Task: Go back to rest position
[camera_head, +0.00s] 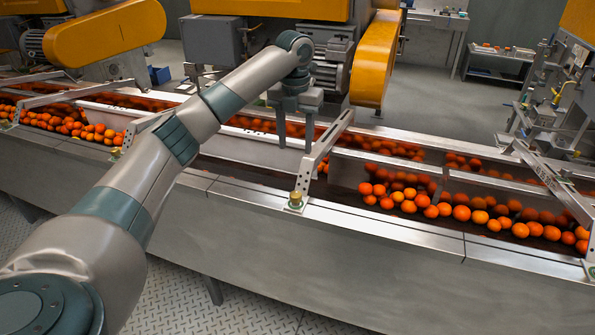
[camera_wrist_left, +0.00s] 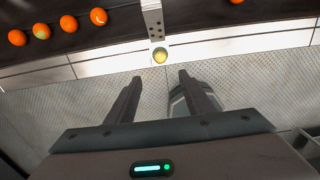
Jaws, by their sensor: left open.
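My left arm reaches in from the lower left of the head view. My left gripper (camera_head: 295,140) points down above the citrus conveyor (camera_head: 335,225), beside a slanted metal bracket (camera_head: 322,158). Its two fingers are apart with nothing between them. In the left wrist view, the open fingers (camera_wrist_left: 160,95) show over the textured floor, with the conveyor edge (camera_wrist_left: 225,48) beyond them. My right gripper is in neither view.
Many oranges (camera_head: 460,213) lie in the conveyor channel on the right, and more oranges (camera_head: 70,122) on the left. Yellow machine housings (camera_head: 375,58) stand behind the conveyor. A side table (camera_head: 497,65) is at the back right. The patterned floor (camera_head: 180,290) in front is clear.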

